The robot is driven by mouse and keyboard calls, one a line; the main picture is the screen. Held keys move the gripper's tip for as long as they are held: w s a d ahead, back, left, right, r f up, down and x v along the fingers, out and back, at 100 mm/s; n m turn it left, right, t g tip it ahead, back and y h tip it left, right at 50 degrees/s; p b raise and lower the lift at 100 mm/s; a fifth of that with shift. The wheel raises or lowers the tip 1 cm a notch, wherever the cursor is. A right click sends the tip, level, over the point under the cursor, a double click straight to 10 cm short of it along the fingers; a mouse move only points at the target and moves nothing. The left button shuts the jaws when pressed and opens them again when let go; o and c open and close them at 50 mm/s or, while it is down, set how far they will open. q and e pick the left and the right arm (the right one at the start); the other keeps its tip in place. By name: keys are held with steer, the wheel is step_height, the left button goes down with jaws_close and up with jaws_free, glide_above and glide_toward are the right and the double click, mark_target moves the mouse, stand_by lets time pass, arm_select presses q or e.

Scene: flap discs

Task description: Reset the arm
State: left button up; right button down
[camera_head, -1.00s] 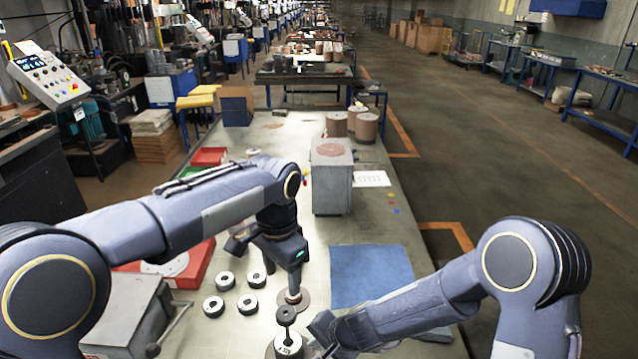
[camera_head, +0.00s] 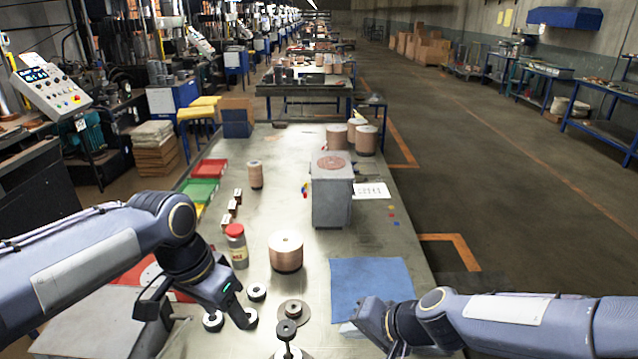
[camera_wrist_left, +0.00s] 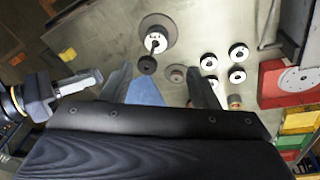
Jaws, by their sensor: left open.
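My left gripper (camera_head: 195,312) is open and empty, low at the left over the near part of the bench, beside white-and-black rings (camera_head: 257,291). Its two fingers stand apart in the left wrist view (camera_wrist_left: 160,88), with bench and blue cloth showing between them. My right gripper (camera_head: 378,328) is at the near edge of the blue cloth (camera_head: 370,280); its fingers are too unclear to tell whether they are open. A flat brown-grey disc (camera_head: 302,310) lies on the bench between the grippers. A dark spindle on a ring base (camera_head: 286,332) stands just nearer.
A copper-coloured roll (camera_head: 286,252) and a red-capped jar (camera_head: 237,247) stand beyond the left gripper. A grey block with a brown disc on top (camera_head: 332,195) stands farther back. Red and green trays (camera_head: 200,190) line the left edge.

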arm_select(q)
steer(key=s+a+f+n+t+b, duration=0.1)
steer(key=s+a+f+n+t, duration=0.1)
steer(key=s, duration=0.6)
steer(key=s+a+f+n+t+h+b, duration=0.1)
steer(key=s+a+f+n+t, duration=0.1)
steer(key=s+f+n, duration=0.3)
steer(key=s+f, duration=0.1)
steer(key=s, duration=0.2)
steer(key=shift+s+a+h, duration=0.15)
steer(key=shift+a+h, duration=0.15)
arm_select(e)
steer(key=s+d+r+n+h, duration=0.1)
steer(key=s+d, duration=0.6)
steer(key=s, duration=0.2)
steer(key=s+d+r+n+h, duration=0.1)
steer(key=s+d+h, duration=0.1)
steer(key=s+d, duration=0.5)
steer(key=s, duration=0.3)
steer(key=shift+s+n, duration=0.25)
steer(key=shift+n, duration=0.15)
steer(key=shift+d, duration=0.1)
